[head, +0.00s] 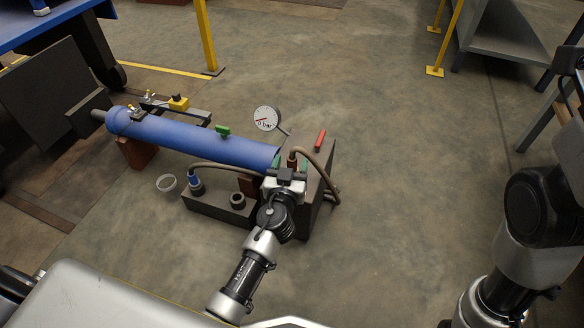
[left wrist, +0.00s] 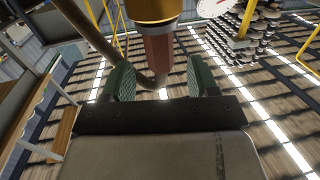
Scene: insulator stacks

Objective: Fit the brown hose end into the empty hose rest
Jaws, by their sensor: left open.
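The brown hose end (head: 292,160) stands at the dark block under the gauge, with its brown hose (head: 326,172) arching down to the right. In the left wrist view the brown hose end (left wrist: 158,58) has a yellow collar at its top and shows between and beyond the green finger pads. My left gripper (head: 290,166) is open, its pads on either side of the brown hose end, with gaps visible. The empty hose rest (head: 237,201) is a dark ring on a low base, left of my gripper. A blue hose end (head: 196,185) sits in the rest beside it.
A long blue cylinder (head: 190,138) runs left from the dark block (head: 318,200). A gauge (head: 266,119), a red handle (head: 320,140) and a small clear cup (head: 167,184) are close by. Open floor lies to the right. My right arm is at the right edge.

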